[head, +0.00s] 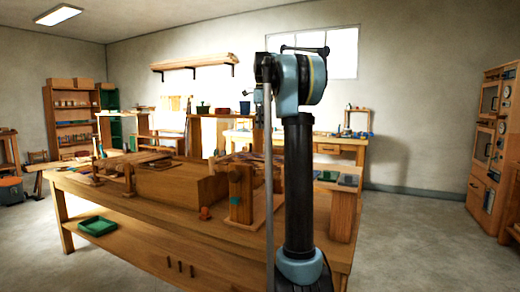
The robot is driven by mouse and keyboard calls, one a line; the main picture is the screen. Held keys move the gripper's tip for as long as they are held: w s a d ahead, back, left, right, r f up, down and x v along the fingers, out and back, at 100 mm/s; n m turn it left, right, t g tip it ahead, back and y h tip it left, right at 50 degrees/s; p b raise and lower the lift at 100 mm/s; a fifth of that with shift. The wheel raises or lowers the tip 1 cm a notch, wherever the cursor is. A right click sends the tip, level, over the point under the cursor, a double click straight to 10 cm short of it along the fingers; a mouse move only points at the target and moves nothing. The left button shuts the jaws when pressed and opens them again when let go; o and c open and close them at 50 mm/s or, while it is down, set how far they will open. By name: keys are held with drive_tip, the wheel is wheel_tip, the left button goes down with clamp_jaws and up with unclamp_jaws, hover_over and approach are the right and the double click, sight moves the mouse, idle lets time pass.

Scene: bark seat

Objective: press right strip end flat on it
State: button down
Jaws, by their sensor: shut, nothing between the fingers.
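My arm stands in the right middle of the head view, and its fingers cannot be made out. A low wooden frame (129,176) with flat brown pieces (148,158) across it stands on the left part of the workbench (120,222). These pieces may be strips, but they are too small to tell apart. I cannot pick out a right strip end or what lies under it. Part of the bench top is hidden behind my arm.
A wooden box-like block (180,186) and an upright wooden vise-like piece (241,196) stand on the bench. A green tray (98,226) sits on the lower shelf. Clear floor (425,245) lies to the right.

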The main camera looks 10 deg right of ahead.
sight(260, 160)
drive_tip(key=f, duration=1.3)
drive_tip(key=shift+w+a+f, duration=0.15)
drive_tip(key=shift+a+f, duration=0.05)
drive_tip(key=shift+f, duration=0.2)
drive_tip(key=shift+f, duration=0.2)
drive_tip(key=shift+a+f, duration=0.1)
drive_tip(key=shift+f, duration=0.25)
drive_tip(key=shift+r, duration=0.2)
